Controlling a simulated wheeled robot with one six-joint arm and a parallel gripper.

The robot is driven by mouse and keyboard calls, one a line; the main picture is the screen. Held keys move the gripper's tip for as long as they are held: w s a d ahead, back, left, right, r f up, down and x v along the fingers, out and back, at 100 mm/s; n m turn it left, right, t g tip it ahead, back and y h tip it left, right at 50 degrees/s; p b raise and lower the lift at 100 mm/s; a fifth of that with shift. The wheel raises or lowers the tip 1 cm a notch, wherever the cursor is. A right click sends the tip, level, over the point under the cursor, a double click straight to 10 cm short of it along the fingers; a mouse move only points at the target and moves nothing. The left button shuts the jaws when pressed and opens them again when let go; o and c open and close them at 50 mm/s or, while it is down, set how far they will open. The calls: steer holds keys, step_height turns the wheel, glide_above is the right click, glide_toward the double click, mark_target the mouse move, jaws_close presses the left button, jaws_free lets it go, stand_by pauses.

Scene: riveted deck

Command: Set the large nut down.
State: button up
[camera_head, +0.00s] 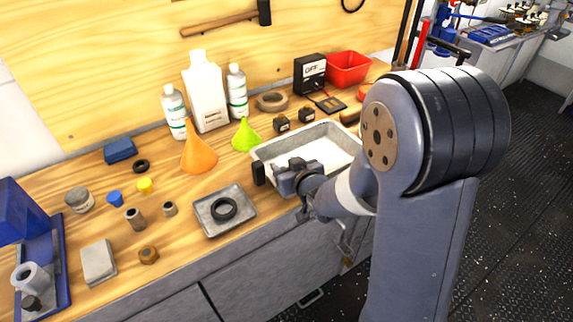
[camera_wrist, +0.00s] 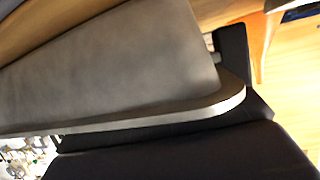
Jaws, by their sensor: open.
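A brass-brown hex nut (camera_head: 149,255), the only nut I can make out, lies on the wooden bench near its front edge, at the lower left of the head view. My gripper (camera_head: 272,178) is well to the right of it, at the left front corner of a large pale metal tray (camera_head: 268,151). Its jaws are open and I see nothing held. In the wrist view, the dark fingers (camera_wrist: 240,105) fill the lower and right parts, with a grey metal wall and rim (camera_wrist: 150,125), seemingly the tray's, close beside them. Contact cannot be told. My arm hides part of the tray.
A small metal tray (camera_head: 242,209) with a black ring (camera_head: 223,208) lies left of my gripper. An orange funnel (camera_head: 199,155), a green funnel (camera_head: 245,136) and bottles (camera_head: 206,95) stand behind. A blue tool (camera_head: 45,250) stands far left. Bare wood surrounds the nut.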

steer(key=shift+s+r+p, duration=0.15)
steer(key=shift+r+p, duration=0.05)
steer(key=shift+p, duration=0.65)
steer(key=v, duration=1.2)
steer(key=shift+r, duration=0.15)
